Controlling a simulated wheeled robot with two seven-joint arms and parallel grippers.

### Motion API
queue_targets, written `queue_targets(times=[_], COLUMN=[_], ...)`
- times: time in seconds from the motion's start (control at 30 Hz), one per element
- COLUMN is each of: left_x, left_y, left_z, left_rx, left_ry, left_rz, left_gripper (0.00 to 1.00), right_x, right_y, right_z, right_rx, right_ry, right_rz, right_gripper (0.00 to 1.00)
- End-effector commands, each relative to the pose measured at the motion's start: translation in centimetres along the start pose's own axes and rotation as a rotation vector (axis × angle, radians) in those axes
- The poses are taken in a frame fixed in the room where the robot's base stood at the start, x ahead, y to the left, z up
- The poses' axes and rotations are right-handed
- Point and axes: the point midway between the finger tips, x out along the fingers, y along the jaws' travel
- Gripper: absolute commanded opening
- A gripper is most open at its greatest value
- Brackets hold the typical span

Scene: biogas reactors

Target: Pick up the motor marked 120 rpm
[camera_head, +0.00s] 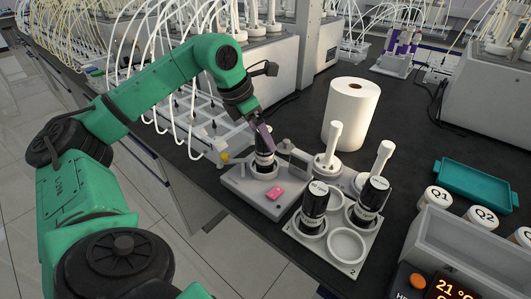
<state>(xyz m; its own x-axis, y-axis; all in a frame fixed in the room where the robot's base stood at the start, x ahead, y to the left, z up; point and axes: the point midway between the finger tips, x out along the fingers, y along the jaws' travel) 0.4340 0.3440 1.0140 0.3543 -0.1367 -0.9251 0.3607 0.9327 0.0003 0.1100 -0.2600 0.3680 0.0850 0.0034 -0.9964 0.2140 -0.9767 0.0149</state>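Three black cylindrical motors with pale label bands are in view. One motor (264,163) stands upright in a round seat of the grey station (240,190). Two others, the left motor (314,208) and the right motor (370,202), stand in cups of a white tray (318,262) marked 2. The labels on their tops are too small to read surely, so I cannot tell which is marked 120 rpm. My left gripper (264,140) is at the top of the motor in the station. Its fingers are too small and partly hidden to show whether they grip it. My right gripper is not in view.
The tray has an empty front cup (346,246). White upright parts (328,150) stand behind it, near a paper roll (350,112). A pink piece (275,193) lies on the station. A grey box with a display (450,260), labelled jars (436,198) and a teal tray (476,187) are right.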

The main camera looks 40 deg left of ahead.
Motion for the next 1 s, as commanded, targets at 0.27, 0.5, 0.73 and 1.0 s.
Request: queue_targets(times=[0.27, 0.5, 0.73, 1.0], left_x=[4.3, 6.1, 6.1, 6.0], left_y=[0.0, 0.1, 0.1, 0.1], left_z=[0.0, 0.0, 0.0, 0.1], left_rx=[0.001, 0.001, 0.001, 0.001], left_ry=[0.001, -0.003, -0.003, -0.006], left_rz=[-0.003, -0.001, -0.001, -0.001], left_gripper=[0.96, 0.96, 0.39, 0.00], right_x=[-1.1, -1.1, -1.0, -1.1], right_y=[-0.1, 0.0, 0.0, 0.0], right_z=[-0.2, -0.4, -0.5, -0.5], right_rx=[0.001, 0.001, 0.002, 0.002], right_ry=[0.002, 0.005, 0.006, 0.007], right_rz=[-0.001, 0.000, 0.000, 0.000], right_gripper=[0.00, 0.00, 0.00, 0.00])
